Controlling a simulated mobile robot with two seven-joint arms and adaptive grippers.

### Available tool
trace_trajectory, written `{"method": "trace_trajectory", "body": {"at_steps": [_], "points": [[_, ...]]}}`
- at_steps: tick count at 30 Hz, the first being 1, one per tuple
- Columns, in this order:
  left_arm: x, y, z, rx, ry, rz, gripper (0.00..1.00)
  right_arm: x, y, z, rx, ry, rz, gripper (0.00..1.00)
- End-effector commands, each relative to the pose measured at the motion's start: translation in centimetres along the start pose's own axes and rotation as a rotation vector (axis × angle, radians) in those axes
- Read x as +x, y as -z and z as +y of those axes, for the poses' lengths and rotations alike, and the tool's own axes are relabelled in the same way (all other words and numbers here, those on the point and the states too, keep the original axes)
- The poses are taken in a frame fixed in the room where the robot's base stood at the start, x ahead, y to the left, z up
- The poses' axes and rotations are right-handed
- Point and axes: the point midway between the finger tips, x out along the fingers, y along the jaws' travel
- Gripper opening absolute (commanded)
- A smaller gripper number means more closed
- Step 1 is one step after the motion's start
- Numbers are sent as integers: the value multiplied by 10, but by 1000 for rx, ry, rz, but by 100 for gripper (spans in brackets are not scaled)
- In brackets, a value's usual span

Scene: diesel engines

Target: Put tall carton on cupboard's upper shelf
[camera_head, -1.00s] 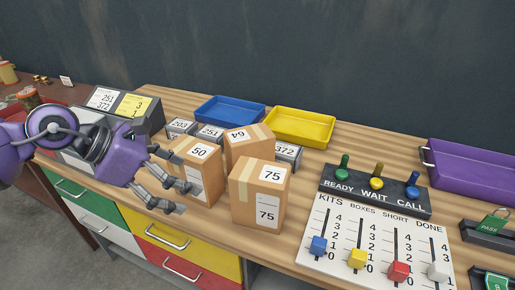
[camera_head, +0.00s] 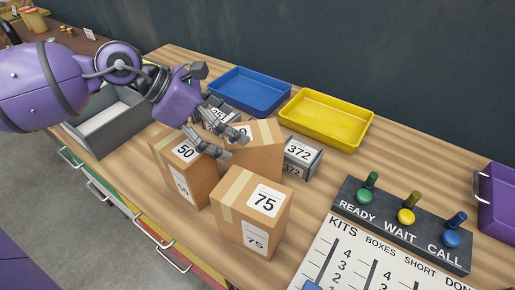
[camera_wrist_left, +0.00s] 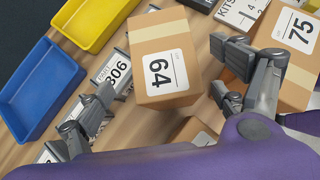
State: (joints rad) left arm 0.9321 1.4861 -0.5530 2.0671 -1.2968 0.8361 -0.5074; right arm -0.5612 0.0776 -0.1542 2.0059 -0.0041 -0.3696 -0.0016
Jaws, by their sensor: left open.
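Three brown cartons stand on the wooden bench: carton 50 (camera_head: 186,170), carton 75 (camera_head: 252,215) and carton 64 (camera_head: 262,150). I cannot tell surely which one is the tall carton. My left gripper (camera_head: 228,136) is open and empty, its fingers over carton 64 and partly hiding it in the head view. In the left wrist view, carton 64 (camera_wrist_left: 165,62) lies between the spread fingers of the left gripper (camera_wrist_left: 166,84), with no clear contact. Carton 75 (camera_wrist_left: 300,50) is behind the right-hand fingers there. No cupboard or shelf shows. My right gripper is out of view.
A blue tray (camera_head: 250,105) and a yellow tray (camera_head: 326,138) lie behind the cartons. A grey open box (camera_head: 112,150) stands at left. The button panel (camera_head: 400,222) and slider board (camera_head: 345,275) are at right.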

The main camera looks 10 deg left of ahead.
Motion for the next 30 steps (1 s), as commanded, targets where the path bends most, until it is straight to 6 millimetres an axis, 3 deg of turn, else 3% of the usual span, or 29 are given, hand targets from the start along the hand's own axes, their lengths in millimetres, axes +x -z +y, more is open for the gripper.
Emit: {"method": "trace_trajectory", "body": {"at_steps": [13,23,30], "points": [[57,-9,-5,3,-1,-5,88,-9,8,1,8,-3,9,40],[66,-7,-5,1,-3,-3,88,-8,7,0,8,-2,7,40],[65,-7,-5,2,-3,-2,57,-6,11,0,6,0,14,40]]}}
